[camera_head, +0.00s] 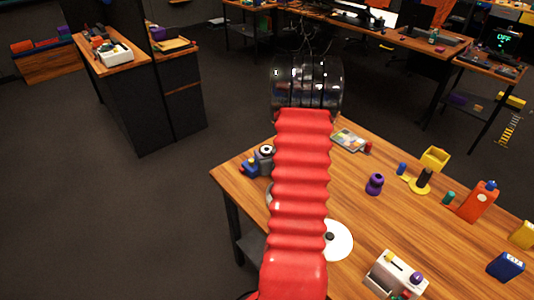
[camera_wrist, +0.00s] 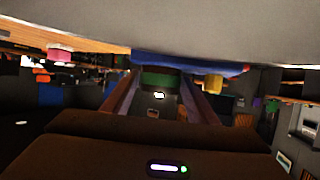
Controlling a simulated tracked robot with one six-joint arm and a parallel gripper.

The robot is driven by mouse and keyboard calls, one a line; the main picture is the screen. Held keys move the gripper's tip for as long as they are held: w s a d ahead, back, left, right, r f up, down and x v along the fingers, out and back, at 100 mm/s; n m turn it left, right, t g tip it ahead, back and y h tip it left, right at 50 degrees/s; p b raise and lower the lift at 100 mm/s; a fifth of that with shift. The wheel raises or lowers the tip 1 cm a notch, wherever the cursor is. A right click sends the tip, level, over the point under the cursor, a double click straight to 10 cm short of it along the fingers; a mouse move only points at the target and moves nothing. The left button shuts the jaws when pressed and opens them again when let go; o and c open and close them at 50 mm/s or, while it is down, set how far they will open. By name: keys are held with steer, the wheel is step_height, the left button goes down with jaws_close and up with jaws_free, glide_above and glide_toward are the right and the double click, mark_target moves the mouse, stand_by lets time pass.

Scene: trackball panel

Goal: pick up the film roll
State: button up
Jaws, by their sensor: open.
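I cannot tell for certain which item is the film roll. A small black cylinder on a yellow base (camera_head: 421,183) stands on the wooden table in the head view, and a small blue cylinder (camera_head: 402,168) stands to its left. My red arm reaches away over the table's left part, ending in a glossy black joint; my gripper is hidden there. In the wrist view my gripper (camera_wrist: 158,90) shows two dark fingers spread apart. A green patch (camera_wrist: 160,79) shows between them, apparently beyond the tips. I see nothing held.
The wooden table (camera_head: 345,185) also holds a purple piece (camera_head: 375,184), a white disc (camera_head: 338,240), a grey panel box (camera_head: 396,275), an orange container (camera_head: 478,202) and a yellow box (camera_head: 434,158). A dark cabinet (camera_head: 145,105) stands left; open floor lies between.

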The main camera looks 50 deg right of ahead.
steer(key=shift+c, duration=0.4)
steer(key=c, duration=0.7)
steer(key=shift+r, duration=0.1)
steer(key=shift+c, duration=0.2)
step_height(320, 180, up, 28)
